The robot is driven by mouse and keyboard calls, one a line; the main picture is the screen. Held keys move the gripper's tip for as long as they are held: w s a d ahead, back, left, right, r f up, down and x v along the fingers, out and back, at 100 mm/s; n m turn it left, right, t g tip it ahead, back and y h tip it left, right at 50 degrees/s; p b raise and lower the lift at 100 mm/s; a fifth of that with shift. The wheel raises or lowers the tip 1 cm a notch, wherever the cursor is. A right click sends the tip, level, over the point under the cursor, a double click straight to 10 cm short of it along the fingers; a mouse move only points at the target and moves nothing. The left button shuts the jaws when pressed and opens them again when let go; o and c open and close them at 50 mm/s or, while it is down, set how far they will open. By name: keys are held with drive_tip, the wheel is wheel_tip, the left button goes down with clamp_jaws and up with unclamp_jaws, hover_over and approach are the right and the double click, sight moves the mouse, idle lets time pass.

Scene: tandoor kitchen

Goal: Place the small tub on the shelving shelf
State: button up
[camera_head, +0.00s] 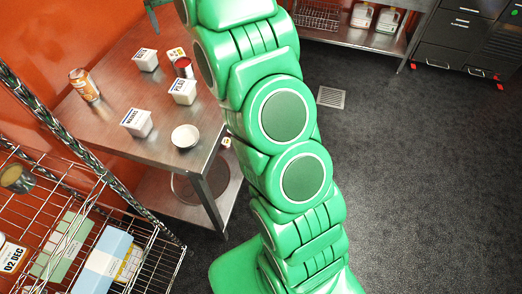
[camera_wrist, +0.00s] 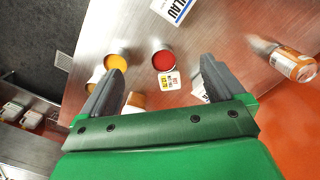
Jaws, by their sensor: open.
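Several white tubs with printed labels stand on the steel table (camera_head: 112,75) in the head view. The smallest-looking is a white tub with a yellow and red label (camera_head: 175,54), at the back beside a red-topped can. It also seems to show in the wrist view (camera_wrist: 168,80), between and beyond my fingers.
The red-topped can (camera_head: 183,67) and a yellow-topped can (camera_wrist: 116,62) stand close to the small tub. The dark floor at right is clear.

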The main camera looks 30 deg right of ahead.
drive_tip(key=s+r+g, duration=0.1)
drive_tip(key=s, duration=3.8)
drive_tip(key=shift+s+r, duration=0.25)
drive_tip(key=shift+s, duration=0.1)
drive_tip(key=s+f, duration=0.1)
drive_tip(key=s, duration=0.2)
drive_tip(key=s+f, duration=0.1)
drive_tip(key=s, duration=0.3)
drive_tip(key=s+f, duration=0.2)
drive_tip(key=s, duration=0.2)
drive_tip(key=shift+s+d+f, duration=0.1)
drive_tip(key=shift+s+d, duration=0.1)
drive_tip(key=shift+w, duration=0.1)
